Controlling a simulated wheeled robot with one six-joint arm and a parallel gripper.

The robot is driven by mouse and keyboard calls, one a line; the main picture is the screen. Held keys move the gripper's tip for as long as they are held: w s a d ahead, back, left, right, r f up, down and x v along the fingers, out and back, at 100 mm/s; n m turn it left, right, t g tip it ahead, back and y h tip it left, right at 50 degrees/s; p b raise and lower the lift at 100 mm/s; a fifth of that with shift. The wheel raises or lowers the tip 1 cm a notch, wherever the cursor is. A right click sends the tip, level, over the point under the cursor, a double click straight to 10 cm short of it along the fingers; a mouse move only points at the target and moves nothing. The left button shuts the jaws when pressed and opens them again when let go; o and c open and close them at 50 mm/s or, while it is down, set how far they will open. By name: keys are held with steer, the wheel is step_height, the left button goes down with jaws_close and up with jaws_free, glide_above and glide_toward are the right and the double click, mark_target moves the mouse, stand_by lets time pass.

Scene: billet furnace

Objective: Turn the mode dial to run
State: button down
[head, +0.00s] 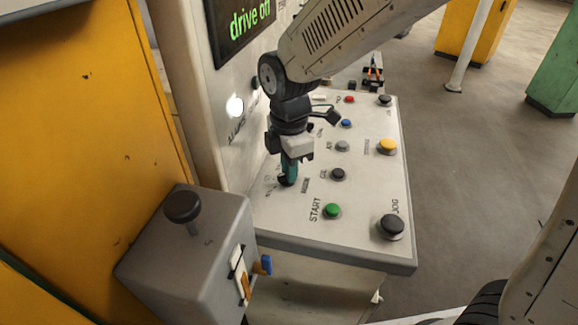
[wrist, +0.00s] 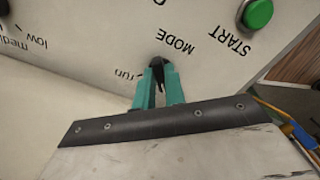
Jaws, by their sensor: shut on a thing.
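My gripper (head: 289,180) points down at the left part of the sloped white control panel (head: 270,236). Its teal fingers are shut on the black mode dial (head: 285,182), which is mostly hidden by them in the head view. In the wrist view the fingers (wrist: 158,85) grip the dial's dark knob (wrist: 158,66) from both sides. The word MODE is printed beside the dial. The label "run" (wrist: 130,75) shows just left of the fingers in the wrist view. I cannot tell exactly which mark the dial points to.
A green START button (head: 332,211), a black JOG knob (head: 392,226) and a yellow button (head: 387,147) stand on the panel. A grey box (head: 190,255) with a black knob is in front left. A screen (head: 243,25) reads "drive off". Open floor lies right.

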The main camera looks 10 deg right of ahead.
steer(key=m, duration=0.8)
steer(key=shift+s+m, duration=0.1)
steer(key=shift+m, duration=0.3)
steer(key=m, duration=0.4)
steer(key=shift+a, duration=0.1)
steer(key=shift+s+r+m, duration=0.1)
steer(key=shift+m, duration=2)
steer(key=c, duration=1.5)
jaws_free()
steer(key=shift+o, duration=0.2)
step_height(320, 180, up, 8)
steer(key=shift+f, duration=0.1)
